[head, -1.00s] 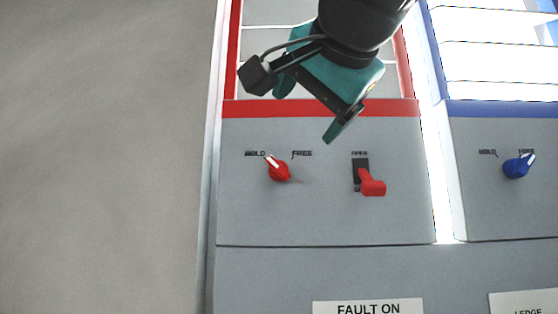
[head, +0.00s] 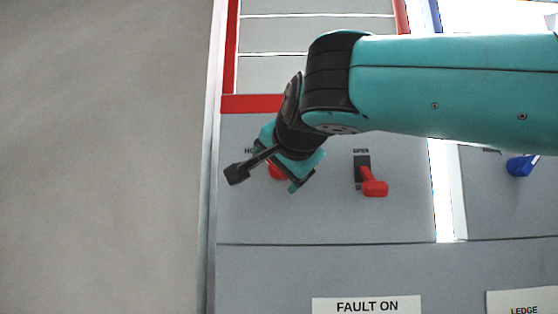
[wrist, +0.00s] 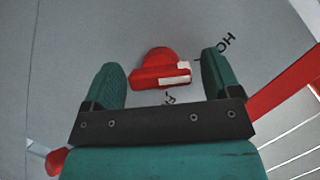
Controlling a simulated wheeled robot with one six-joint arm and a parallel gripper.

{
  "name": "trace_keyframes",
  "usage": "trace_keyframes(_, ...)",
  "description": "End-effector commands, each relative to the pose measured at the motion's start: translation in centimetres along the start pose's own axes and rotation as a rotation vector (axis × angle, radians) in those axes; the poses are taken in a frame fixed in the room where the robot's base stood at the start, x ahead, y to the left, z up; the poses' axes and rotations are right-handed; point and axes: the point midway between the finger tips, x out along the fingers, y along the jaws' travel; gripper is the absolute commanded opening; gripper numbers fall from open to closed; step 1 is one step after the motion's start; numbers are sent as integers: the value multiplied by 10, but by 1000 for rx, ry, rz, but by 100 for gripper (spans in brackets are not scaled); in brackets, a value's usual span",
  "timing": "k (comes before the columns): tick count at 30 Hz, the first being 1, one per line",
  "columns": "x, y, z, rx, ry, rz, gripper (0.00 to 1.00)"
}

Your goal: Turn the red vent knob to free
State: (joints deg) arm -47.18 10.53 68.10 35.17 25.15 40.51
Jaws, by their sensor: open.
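The red vent knob (wrist: 158,62) sits on the grey panel, between the two fingers of my gripper (wrist: 162,78) in the wrist view. The fingers are open, with a gap to the knob on both sides. The knob's white mark is on the side towards the HOLD lettering (wrist: 216,47). The FREE lettering (wrist: 168,99) is partly hidden by my gripper. In the head view my gripper (head: 284,164) covers most of the knob (head: 277,172), leaving only a red piece visible.
A red lever (head: 374,187) sits right of the knob; its red end also shows low left in the wrist view (wrist: 56,160). A blue knob (head: 520,166) is on the neighbouring panel, partly behind my arm. A FAULT ON label (head: 366,306) is below.

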Motion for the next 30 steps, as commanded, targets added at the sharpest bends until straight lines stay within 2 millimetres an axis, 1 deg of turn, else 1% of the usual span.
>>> trace_keyframes(7, 1, 0, 0, 0, 0, 0, 83)
trace_keyframes(8, 1, 0, 0, 0, 0, 0, 76)
trace_keyframes(9, 1, 0, 0, 0, 0, 0, 67)
trace_keyframes(11, 1, 0, 0, 0, 0, 0, 53)
trace_keyframes(12, 1, 0, 0, 0, 0, 0, 44)
trace_keyframes(13, 1, 0, 0, 0, 0, 0, 37)
trace_keyframes(14, 1, 0, 0, 0, 0, 0, 34)
trace_keyframes(23, 1, 2, 2, 28, 0, -11, 34)
trace_keyframes(30, 2, 6, 4, 143, 1, -60, 34)
